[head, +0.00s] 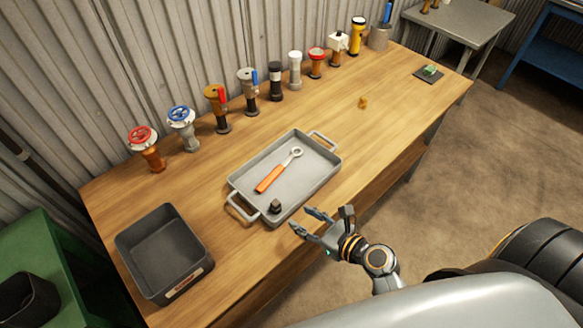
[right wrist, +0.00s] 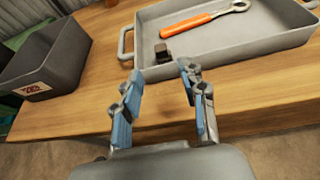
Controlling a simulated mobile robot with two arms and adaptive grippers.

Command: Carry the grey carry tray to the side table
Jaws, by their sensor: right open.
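The grey carry tray (head: 323,178) lies flat on the wooden workbench, with a loop handle at each end. It holds an orange-handled ring wrench (head: 278,171) and a small dark block (head: 275,206). The tray also shows in the right wrist view (right wrist: 225,50), with its near wall facing me and one handle at the left. My right gripper (head: 312,222) is open and empty at the bench's front edge, just in front of the tray and apart from it. Its two fingers also show in the right wrist view (right wrist: 160,85). My left gripper is not in view. The side table (head: 462,18) is probably the grey one at the top right.
A dark open bin (head: 128,240) stands left of the tray. Several valves and fittings, including a red-wheeled valve (head: 147,148), line the bench's back. A small brass piece (head: 363,102) and a dark pad (head: 428,75) lie to the right. Floor (head: 470,150) right of the bench is clear.

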